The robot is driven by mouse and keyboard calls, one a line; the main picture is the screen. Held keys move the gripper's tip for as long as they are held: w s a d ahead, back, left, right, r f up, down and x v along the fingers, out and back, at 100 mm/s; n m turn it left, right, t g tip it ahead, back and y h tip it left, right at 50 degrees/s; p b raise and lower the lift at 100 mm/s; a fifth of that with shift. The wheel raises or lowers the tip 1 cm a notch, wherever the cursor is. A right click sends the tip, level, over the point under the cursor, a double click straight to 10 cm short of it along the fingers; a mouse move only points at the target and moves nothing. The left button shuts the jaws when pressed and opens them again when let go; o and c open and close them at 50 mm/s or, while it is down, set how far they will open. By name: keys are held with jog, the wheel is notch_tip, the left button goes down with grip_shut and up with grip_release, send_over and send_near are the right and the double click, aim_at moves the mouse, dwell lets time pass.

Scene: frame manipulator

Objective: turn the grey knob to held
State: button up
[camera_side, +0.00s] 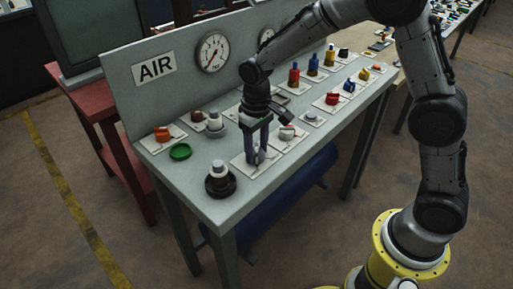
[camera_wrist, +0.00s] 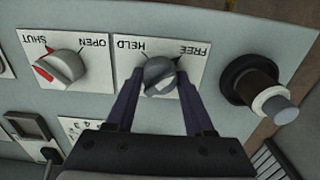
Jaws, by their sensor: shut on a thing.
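The grey knob (camera_wrist: 160,72) sits on a white plate (camera_wrist: 125,85) in the wrist view. The plate's labels HELD and FREE appear upside down, HELD at left and FREE at right. My gripper (camera_wrist: 160,88) has one dark finger on each side of the knob and is shut on it. The knob's grip looks slanted, but I cannot tell which mark it points to. In the side view, my gripper (camera_side: 256,153) reaches down to the plate (camera_side: 240,162) near the bench's front left, and its fingers mostly hide the knob.
Beside it is a grey and red knob (camera_wrist: 60,68) on an OPEN/SHUT plate. On the other side stands a black-based post (camera_wrist: 257,85). A green disc (camera_side: 180,152) and several coloured controls share the bench (camera_side: 200,185). A panel marked AIR (camera_side: 155,68) rises behind.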

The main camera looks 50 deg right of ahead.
grip_shut()
jog(key=shift+n, duration=0.3)
jog(key=n, duration=0.3)
jog(key=shift+r+n, duration=0.1)
jog(key=shift+n, duration=0.3)
jog(key=n, duration=0.3)
jog(key=shift+n, duration=0.3)
jog(key=n, duration=0.5)
jog(key=shift+n, duration=2.4)
